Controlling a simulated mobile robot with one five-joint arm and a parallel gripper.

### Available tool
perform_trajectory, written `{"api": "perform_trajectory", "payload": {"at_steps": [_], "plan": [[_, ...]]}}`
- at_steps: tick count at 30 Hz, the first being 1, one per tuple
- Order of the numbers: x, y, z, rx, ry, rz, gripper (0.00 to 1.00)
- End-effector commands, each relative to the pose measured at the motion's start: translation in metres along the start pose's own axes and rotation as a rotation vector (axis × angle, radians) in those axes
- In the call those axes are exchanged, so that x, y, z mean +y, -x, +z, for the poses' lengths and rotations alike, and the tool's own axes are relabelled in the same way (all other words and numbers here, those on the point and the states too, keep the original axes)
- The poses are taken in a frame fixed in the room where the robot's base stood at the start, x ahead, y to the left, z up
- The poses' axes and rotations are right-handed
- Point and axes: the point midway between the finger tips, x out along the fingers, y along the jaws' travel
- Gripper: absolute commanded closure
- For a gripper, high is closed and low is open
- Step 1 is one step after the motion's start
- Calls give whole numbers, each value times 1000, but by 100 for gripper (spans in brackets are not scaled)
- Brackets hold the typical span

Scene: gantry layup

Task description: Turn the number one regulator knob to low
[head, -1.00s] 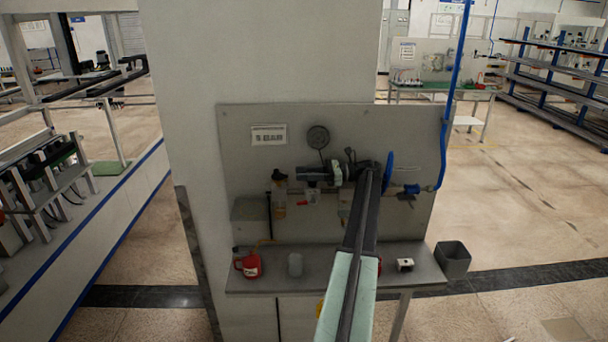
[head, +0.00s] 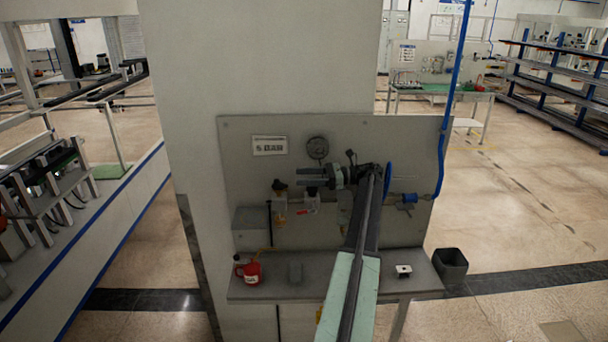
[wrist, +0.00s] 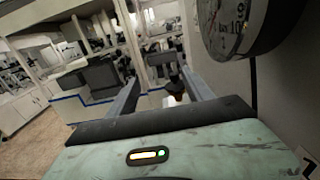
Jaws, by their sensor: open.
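A grey wall panel (head: 245,190) carries a small row of air-line fittings below a round gauge (head: 317,148). A regulator-like unit with a dark top (head: 279,186) and an amber lower part sits at the left of the row. A second fitting is partly hidden behind my gripper, with a red lever (head: 303,211) below it. Which knob is number one, and its setting, cannot be read. My gripper (head: 300,181) is open, with fingers pointing left in front of the row, below the gauge. In the wrist view the gripper (wrist: 160,78) shows fingers apart, with the gauge (wrist: 238,25) close at upper right.
A dark bin (head: 451,263) stands beside the shelf.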

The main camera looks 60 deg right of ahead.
Motion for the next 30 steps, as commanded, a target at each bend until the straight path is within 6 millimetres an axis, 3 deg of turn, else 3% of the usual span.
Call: {"api": "perform_trajectory", "payload": {"at_steps": [1,6,13,18,30], "plan": [[22,-2,0,0,0,-2,41],[71,-2,4,0,0,-2,41],[121,-1,9,0,0,-1,41],[136,1,10,0,0,0,41],[137,1,10,0,0,0,41]]}}
